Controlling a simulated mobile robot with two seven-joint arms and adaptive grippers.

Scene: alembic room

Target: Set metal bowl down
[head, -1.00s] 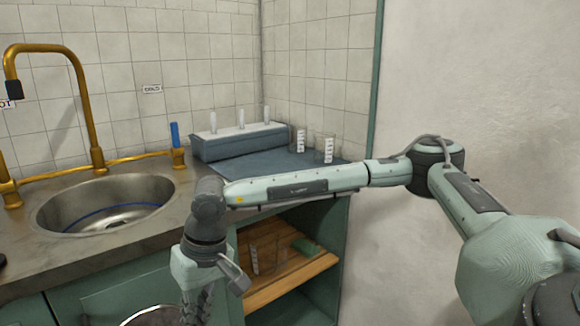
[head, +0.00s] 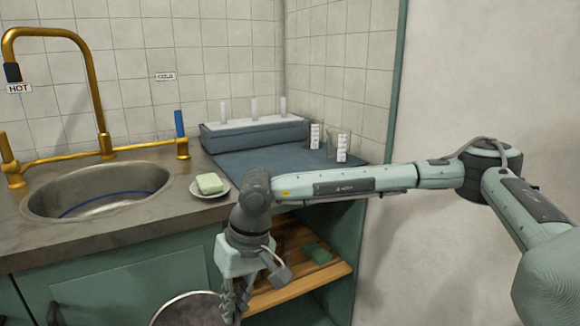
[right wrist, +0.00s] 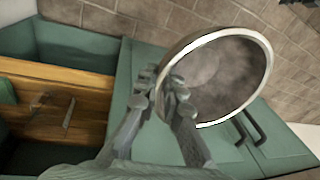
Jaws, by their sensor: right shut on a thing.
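The metal bowl (head: 186,309) shows at the bottom of the head view, cut off by the frame edge, in front of the green cabinet door. My right gripper (head: 232,308) is shut on its right-hand rim. In the right wrist view the bowl (right wrist: 228,72) appears whole as a round grey bowl with a shiny rim. The right gripper's fingers (right wrist: 166,103) hold its near rim there. The bowl hangs in the air below the counter level, apart from the cabinet front as far as I can tell. My left gripper is out of view.
The stone counter (head: 110,235) has a sink (head: 100,192), a soap dish (head: 222,191) with green soap, and a blue mat (head: 262,162) with a tube rack (head: 250,135) and glass beakers (head: 340,148).

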